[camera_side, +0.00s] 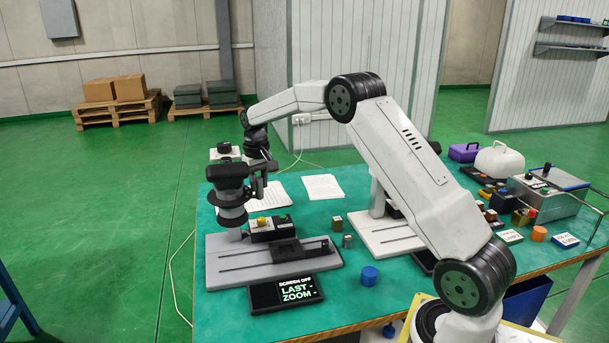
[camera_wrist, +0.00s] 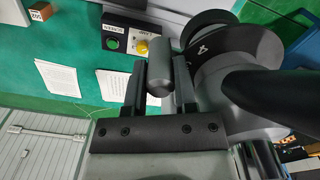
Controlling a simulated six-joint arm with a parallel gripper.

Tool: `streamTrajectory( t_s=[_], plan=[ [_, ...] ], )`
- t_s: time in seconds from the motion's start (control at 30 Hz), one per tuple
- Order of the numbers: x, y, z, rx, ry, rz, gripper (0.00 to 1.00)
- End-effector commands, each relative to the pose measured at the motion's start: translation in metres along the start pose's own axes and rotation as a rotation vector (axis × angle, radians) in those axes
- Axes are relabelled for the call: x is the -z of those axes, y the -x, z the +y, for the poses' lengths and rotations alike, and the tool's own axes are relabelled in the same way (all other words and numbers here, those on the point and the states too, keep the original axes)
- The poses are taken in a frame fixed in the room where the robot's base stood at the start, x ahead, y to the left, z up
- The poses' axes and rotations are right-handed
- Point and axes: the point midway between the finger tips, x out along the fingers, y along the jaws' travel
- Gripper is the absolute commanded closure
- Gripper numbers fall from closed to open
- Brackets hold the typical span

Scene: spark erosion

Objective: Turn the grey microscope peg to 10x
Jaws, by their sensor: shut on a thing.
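The microscope has a dark head (camera_side: 228,172) over a grey slotted base (camera_side: 225,266) at the near left of the table. In the wrist view its round grey body (camera_wrist: 225,78) fills the right, with a dark ring bearing a pale mark like a 4. The grey peg (camera_wrist: 158,68) is a rounded cylinder beside that body. My gripper (camera_wrist: 158,85) is shut on the peg, one dark finger on each side. In the side view my gripper (camera_side: 260,180) is at the microscope head and the peg cannot be made out. The screen (camera_side: 286,291) reads "SCREEN OFF, LAST ZOOM -".
A control box (camera_side: 270,230) with a yellow knob and a green button sits by the microscope. A blue cylinder (camera_side: 369,275) and small blocks (camera_side: 337,223) stand to the right. Papers (camera_side: 322,187) lie behind. A second pale base (camera_side: 390,238) stands under my arm.

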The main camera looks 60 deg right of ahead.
Motion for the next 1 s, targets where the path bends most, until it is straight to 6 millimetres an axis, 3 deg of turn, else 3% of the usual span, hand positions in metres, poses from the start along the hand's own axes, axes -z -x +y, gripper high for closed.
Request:
streamTrajectory(
  t_s=[0.67, 1.0],
  plan=[
    [0.0005, 0.0007, 0.0005, 0.000, 0.006, 0.000, 1.00],
    [0.0089, 0.0001, 0.0043, 0.001, 0.116, -0.001, 1.00]
  ],
)
